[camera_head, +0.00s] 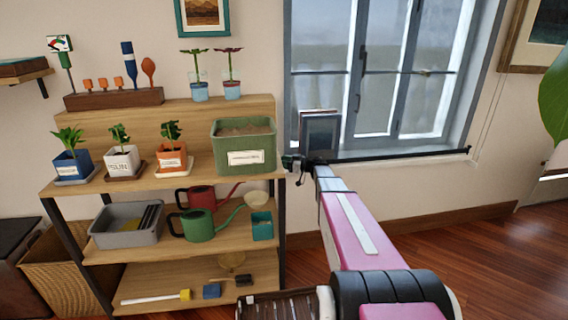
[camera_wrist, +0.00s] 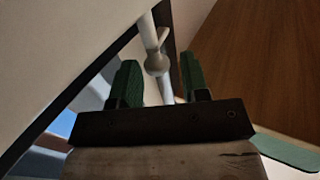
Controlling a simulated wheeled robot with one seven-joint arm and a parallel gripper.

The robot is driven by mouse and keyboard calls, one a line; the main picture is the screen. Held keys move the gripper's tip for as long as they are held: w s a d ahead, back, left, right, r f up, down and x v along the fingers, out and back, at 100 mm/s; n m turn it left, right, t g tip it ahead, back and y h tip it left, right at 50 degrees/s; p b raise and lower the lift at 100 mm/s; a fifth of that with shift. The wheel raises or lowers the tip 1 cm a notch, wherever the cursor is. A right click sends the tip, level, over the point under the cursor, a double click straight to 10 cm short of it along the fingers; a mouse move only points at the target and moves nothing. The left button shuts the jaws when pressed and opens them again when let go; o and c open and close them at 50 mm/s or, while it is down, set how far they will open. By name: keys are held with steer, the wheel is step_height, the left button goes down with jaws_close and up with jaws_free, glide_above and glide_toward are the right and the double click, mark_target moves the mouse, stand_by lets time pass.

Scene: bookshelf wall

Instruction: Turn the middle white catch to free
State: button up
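In the wrist view a white catch (camera_wrist: 157,62), a thin bar with a rounded knob and a short side arm, shows beyond and between the two green fingers of my gripper (camera_wrist: 158,80). The fingers stand apart, with gaps on both sides of the catch. I cannot tell whether either finger touches it. In the head view my gripper (camera_head: 292,164) is at the right end of the shelf, near the window's lower left corner. The catch cannot be made out clearly there, and I cannot tell its turned position.
A green planter box (camera_head: 243,160) stands on the shelf just left of my gripper. A framed picture (camera_head: 320,133) leans by the window close behind it. The wooden shelf (camera_head: 195,162) holds small pots and watering cans. The floor at right is clear.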

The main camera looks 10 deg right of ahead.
steer(key=shift+w, duration=0.1)
steer(key=m+t+h, duration=0.1)
steer(key=m+t, duration=0.1)
steer(key=shift+s+a+t+h, duration=0.1)
steer(key=shift+s+t+h, duration=0.2)
steer(key=shift+h, duration=0.1)
steer(key=shift+s+a+m+t+h, duration=0.1)
steer(key=shift+m+t+h, duration=1)
steer(key=shift+h, duration=0.45)
steer(key=shift+a+m+t+h, duration=0.15)
steer(key=shift+m+t+h, duration=0.75)
steer(key=shift+m+h, duration=0.55)
steer(key=shift+s+a+m+t+h, duration=0.1)
steer(key=shift+m+t+h, duration=0.95)
steer(key=shift+h, duration=0.65)
